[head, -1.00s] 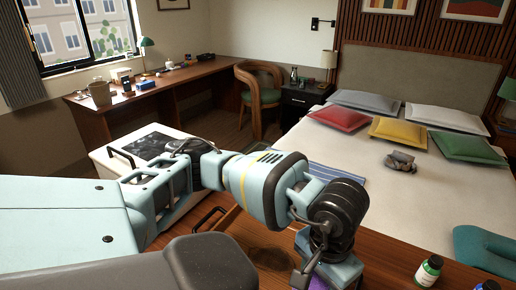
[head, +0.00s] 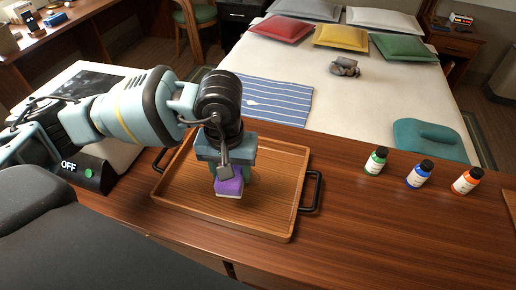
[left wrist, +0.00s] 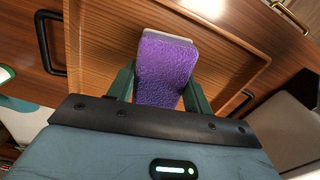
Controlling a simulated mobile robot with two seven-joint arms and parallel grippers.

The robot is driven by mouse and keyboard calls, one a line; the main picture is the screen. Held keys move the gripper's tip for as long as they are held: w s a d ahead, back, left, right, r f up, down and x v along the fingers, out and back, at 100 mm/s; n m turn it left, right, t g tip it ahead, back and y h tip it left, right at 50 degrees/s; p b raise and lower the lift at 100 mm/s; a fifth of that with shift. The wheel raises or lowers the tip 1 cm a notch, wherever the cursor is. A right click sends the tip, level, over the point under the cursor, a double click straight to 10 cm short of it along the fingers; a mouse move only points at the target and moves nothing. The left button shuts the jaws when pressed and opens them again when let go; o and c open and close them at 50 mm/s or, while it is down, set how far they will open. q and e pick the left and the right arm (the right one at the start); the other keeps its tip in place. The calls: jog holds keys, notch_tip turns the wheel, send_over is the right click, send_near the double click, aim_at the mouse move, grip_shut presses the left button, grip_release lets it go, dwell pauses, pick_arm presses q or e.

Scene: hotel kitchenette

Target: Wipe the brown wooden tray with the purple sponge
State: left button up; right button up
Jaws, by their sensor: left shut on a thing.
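The brown wooden tray (head: 270,222) lies on the wooden counter, with a raised rim and a black handle at each end. My left gripper (head: 229,172) is over the middle of the tray, pointing down, shut on the purple sponge (head: 229,188). The sponge has a pale layer on its lower side; it is low over the tray floor, and I cannot tell if it touches. In the left wrist view, the sponge (left wrist: 165,65) sits between the green fingers above the tray (left wrist: 95,50). A faint darker mark (head: 253,178) shows beside the gripper, partly hidden. My right gripper is out of view.
A striped blue cloth (head: 265,98) lies on the bed (head: 370,110) behind. The counter between tray and bottles is clear.

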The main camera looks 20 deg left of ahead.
pick_arm(q)
jog(key=w+d+n+p, duration=0.1)
jog(key=w+d+n, duration=0.3)
jog(key=w+n, duration=0.3)
jog(key=shift+w+f, duration=0.3)
jog(key=shift+w, duration=0.25)
jog(key=shift+f, duration=0.1)
